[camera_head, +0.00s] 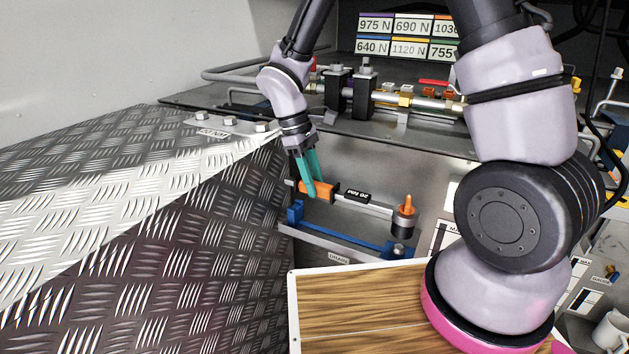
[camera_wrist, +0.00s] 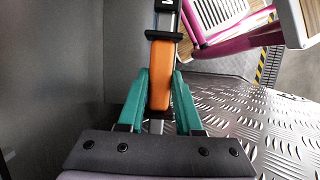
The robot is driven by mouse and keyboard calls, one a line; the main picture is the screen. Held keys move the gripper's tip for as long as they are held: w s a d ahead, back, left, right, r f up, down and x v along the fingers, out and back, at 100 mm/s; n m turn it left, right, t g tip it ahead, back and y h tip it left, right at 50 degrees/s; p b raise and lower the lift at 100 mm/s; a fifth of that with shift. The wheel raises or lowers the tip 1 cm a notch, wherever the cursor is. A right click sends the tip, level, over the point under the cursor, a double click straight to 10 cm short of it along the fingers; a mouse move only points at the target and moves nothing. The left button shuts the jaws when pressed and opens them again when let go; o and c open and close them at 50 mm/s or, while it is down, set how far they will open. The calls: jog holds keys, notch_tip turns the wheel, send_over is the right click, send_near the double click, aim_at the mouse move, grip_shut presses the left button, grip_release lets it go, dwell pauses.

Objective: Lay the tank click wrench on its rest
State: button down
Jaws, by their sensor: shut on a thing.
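The click wrench (camera_head: 368,201) has an orange grip, a black label reading 20 NM and a dark round head with an orange knob at its right end. My gripper (camera_head: 317,188) has teal fingers and is shut on the wrench's orange grip. In the wrist view the gripper (camera_wrist: 160,95) has one finger on each side of the orange grip of the wrench (camera_wrist: 161,75). The wrench is held roughly level, tilted down to the right. The rest (camera_head: 345,239) is a grey bar with blue cradles at both ends, below the wrench. The wrench appears apart from it.
A diamond-plate metal surface (camera_head: 140,230) fills the left. Pipes and valves (camera_head: 405,98) run along a shelf behind, under a panel of force labels (camera_head: 408,36). A wood-topped board (camera_head: 355,305) lies in front of the rest. My arm hides part of the right side.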

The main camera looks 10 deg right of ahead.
jog(key=shift+w+d, duration=0.2)
jog(key=shift+w, duration=0.1)
jog(key=shift+f, duration=3.3)
jog(key=c, duration=0.5)
grip_release()
jog(key=shift+r, duration=0.1)
notch_tip(320, 180, up, 10)
jog(key=shift+f, duration=0.1)
